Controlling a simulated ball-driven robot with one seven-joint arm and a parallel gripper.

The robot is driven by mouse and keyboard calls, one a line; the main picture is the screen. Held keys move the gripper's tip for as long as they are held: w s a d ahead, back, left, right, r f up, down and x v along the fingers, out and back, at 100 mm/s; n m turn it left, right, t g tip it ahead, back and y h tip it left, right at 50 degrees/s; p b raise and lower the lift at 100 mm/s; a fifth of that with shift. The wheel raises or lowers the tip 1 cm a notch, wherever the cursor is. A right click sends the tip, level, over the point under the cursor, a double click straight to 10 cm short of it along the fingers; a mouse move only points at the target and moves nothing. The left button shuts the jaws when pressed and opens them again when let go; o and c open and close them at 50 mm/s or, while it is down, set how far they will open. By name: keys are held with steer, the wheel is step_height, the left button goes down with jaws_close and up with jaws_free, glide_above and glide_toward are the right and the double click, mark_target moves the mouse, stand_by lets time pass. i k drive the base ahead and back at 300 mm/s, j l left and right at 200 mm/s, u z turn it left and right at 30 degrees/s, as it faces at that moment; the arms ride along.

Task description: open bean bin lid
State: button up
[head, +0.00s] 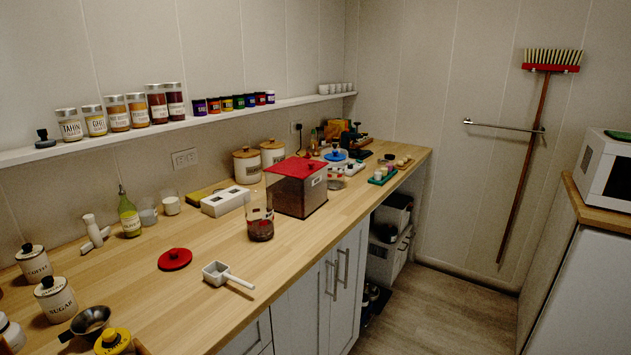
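The bean bin (300,196) appears to be the boxy, dark brown-filled container with a small label, standing on the wooden counter near its front edge. Its red lid (291,167) lies flat across the top and looks shut. The label is too small to read. My gripper is not in view, and nothing is seen touching the bin.
A clear jar (260,222) with dark contents stands in front of the bin, on its left. A loose red lid (174,259) and a square scoop (222,274) lie on the counter (205,315). A white box (225,202) and canisters (247,166) stand behind. Floor (455,310) is clear.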

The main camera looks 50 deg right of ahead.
mark_target(296, 167)
steer(key=i+z, duration=0.1)
steer(key=z, duration=0.35)
steer(key=i+j+z, duration=0.1)
steer(key=z, duration=0.35)
steer(key=i+j+z, duration=0.1)
steer(key=z, duration=0.4)
steer(key=i+j, duration=0.25)
steer(key=j, duration=0.15)
steer(key=i+j, duration=0.2)
steer(key=j, duration=0.15)
steer(key=i+j, duration=0.25)
steer(key=j, duration=0.15)
